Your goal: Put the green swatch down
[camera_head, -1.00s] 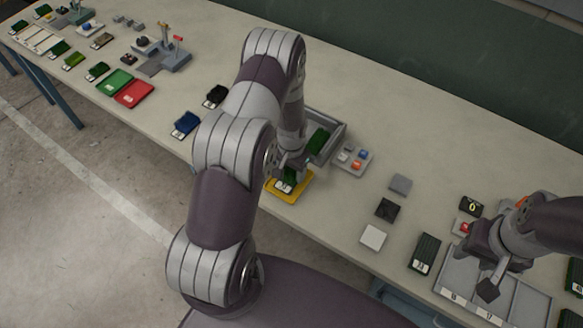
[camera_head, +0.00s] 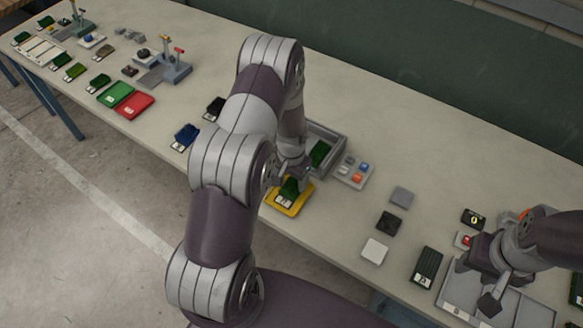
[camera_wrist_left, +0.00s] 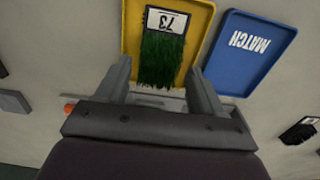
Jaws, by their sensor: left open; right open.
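The green swatch (camera_head: 290,187) with a white label lies on the yellow tray (camera_head: 302,205) near the table's front edge. In the left wrist view, the swatch (camera_wrist_left: 160,62), labelled 73, lies flat inside the yellow tray (camera_wrist_left: 132,35). My left gripper (camera_head: 296,179) is open just above it. In the wrist view, the fingers of my left gripper (camera_wrist_left: 158,70) stand apart on either side of the swatch's grassy end, with gaps visible. My right gripper (camera_head: 478,285) is open and empty over the grey compartment tray (camera_head: 462,306) at the right.
A blue tray marked MATCH (camera_wrist_left: 250,50) lies beside the yellow one; my arm hides it in the head view. A grey bin (camera_head: 338,146) holding a green piece stands behind. Red (camera_head: 134,105) and green trays (camera_head: 114,94) lie further left. The table behind the grey tiles is clear.

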